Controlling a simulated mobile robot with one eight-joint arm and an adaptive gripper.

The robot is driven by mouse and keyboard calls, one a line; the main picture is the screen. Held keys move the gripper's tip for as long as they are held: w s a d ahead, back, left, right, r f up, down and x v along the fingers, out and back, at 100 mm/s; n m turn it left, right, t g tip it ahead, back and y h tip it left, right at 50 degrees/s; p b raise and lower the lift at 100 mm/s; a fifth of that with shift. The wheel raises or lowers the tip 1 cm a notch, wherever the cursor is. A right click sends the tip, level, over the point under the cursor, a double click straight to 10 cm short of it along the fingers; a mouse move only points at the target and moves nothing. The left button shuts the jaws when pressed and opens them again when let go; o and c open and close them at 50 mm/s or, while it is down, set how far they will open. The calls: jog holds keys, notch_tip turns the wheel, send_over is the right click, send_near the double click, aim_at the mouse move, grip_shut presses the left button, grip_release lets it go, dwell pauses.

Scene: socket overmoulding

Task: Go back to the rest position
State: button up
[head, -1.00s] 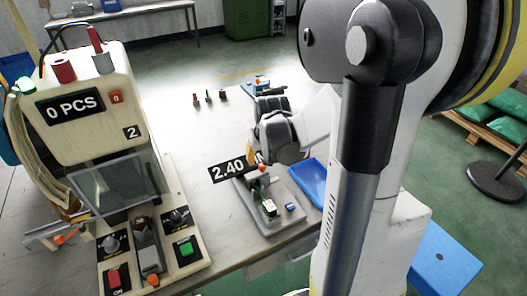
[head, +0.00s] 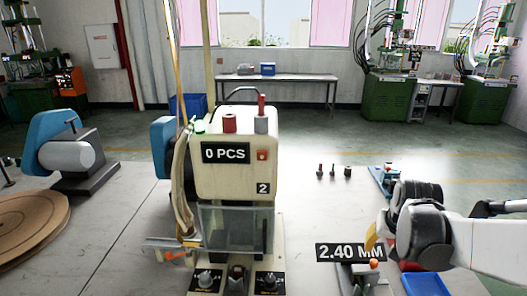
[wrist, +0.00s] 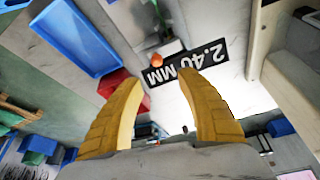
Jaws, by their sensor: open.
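My gripper (head: 372,238) is at the right in the head view, above the table beside the black 2.40 MM label (head: 350,252). Its yellow fingers point down at the fixture with the orange-red knob (head: 374,263). In the wrist view the two fingers (wrist: 163,82) stand apart with nothing between them. The knob (wrist: 156,60) and the label (wrist: 188,62) show beyond the fingertips.
The cream machine (head: 235,160) reading 0 PCS stands left of my gripper. A blue tray (head: 428,286) lies below my forearm; it also shows in the wrist view (wrist: 78,38). Several small dark pieces (head: 333,172) stand behind. Table between machine and gripper is mostly clear.

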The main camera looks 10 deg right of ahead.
jog(key=s+a+r+n+t, duration=0.1)
jog(key=s+a+r+n, duration=0.1)
jog(key=a, duration=0.5)
jog(key=s+a+r+n+t+y, duration=0.1)
jog(key=s+a, duration=0.3)
jog(key=a, duration=0.4)
jog(key=s+a+r+n+t+y, duration=0.1)
jog(key=s+a+r+n, duration=0.1)
jog(key=a, duration=0.5)
jog(key=shift+s+a+r+n, duration=0.3)
jog(key=shift+s+r, duration=0.15)
jog(key=shift+r, duration=0.15)
jog(key=shift+d, duration=0.1)
